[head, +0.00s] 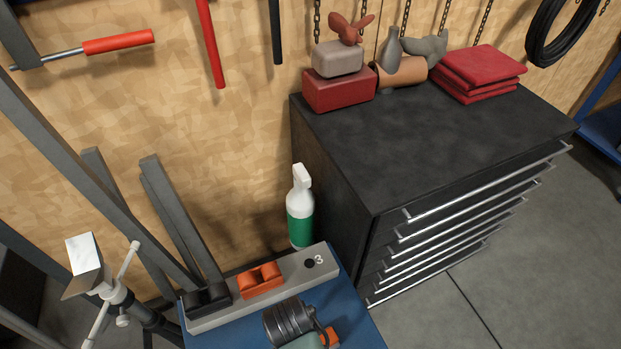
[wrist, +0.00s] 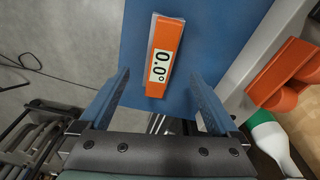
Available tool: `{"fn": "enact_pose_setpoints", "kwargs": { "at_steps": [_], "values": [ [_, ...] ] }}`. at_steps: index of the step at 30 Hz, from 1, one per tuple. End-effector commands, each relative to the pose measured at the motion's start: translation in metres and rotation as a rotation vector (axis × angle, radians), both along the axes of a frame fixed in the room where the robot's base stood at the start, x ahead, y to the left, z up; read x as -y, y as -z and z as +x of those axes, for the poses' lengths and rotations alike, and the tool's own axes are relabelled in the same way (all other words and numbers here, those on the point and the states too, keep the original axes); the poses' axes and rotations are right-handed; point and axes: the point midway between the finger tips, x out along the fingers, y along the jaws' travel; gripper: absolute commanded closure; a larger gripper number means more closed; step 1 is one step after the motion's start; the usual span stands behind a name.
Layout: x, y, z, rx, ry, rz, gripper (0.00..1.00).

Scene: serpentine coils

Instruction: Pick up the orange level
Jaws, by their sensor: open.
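The orange level (wrist: 168,48) lies on a blue tabletop in the wrist view, with a pale display reading 0.0° facing up. My gripper (wrist: 160,78) is open and empty, with one finger to each side of the level's near end in the picture. The fingers look apart from the level; the height gap is hard to judge. In the head view, a small orange piece, seemingly the level (head: 332,337), shows beside my dark wrist, which hides most of it. The fingertips are hidden there.
A grey bar (head: 205,318) along the table's back carries an orange block (head: 260,281) and a black block (head: 207,298). A green and white spray bottle (head: 300,215) stands behind it. A dark drawer cabinet (head: 430,150) stands to the right. The blue tabletop (head: 352,300) is bare around the level.

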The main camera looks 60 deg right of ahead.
Motion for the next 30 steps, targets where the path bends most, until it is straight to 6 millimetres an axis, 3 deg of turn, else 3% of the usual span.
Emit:
{"fn": "enact_pose_setpoints", "kwargs": {
  "at_steps": [18,27,30],
  "values": [
    [0.009,0.066,-0.004,0.003,-0.001,-0.001,0.03],
    [0.009,0.071,-0.005,0.005,-0.002,-0.002,0.03],
    [0.009,0.071,-0.004,0.005,-0.002,-0.002,0.17]
  ]
}}
